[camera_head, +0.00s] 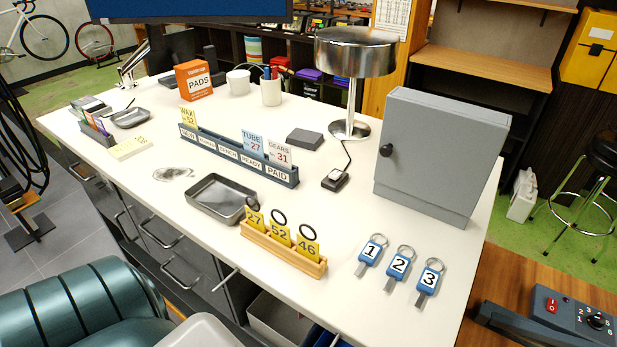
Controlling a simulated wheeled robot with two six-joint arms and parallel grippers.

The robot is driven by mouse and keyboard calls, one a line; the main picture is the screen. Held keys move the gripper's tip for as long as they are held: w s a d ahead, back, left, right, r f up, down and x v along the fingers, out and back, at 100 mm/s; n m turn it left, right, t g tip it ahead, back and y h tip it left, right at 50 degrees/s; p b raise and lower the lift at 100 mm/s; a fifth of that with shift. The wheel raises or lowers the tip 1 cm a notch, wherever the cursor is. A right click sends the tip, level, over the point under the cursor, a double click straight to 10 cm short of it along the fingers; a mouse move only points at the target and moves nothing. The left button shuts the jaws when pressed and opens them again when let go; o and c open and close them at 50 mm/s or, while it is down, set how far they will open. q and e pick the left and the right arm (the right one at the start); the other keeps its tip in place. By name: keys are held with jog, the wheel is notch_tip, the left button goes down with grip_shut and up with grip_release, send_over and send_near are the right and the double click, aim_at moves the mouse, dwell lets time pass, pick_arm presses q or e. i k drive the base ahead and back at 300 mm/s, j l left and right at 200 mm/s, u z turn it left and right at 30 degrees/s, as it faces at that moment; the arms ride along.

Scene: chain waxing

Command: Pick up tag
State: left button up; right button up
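Yellow tags numbered 27 (255,219), 52 (279,233) and 46 (307,249), with dark rings at their tops, stand in a wooden rack (283,256) near the front edge of the white counter. Blue key tags 1 (371,251), 2 (399,265) and 3 (430,279) lie flat to its right, each with a metal ring. A grey slotted rack (238,157) behind holds upright cards: WAX 52 (188,118) at its left end, TUBE 27 (252,146) and GEARS 31 (279,153) towards the PAID end. Neither of my grippers shows.
An empty metal tray (221,200) sits just behind the wooden rack's left end. A grey cabinet (440,155) and a metal lamp (355,52) stand at the back right. An orange PADS box (194,81) and mugs (270,92) are farther back. Counter around the key tags is clear.

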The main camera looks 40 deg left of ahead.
aim_at(307, 247)
jog(key=k+l+u, duration=0.1)
jog(key=u, duration=1.1)
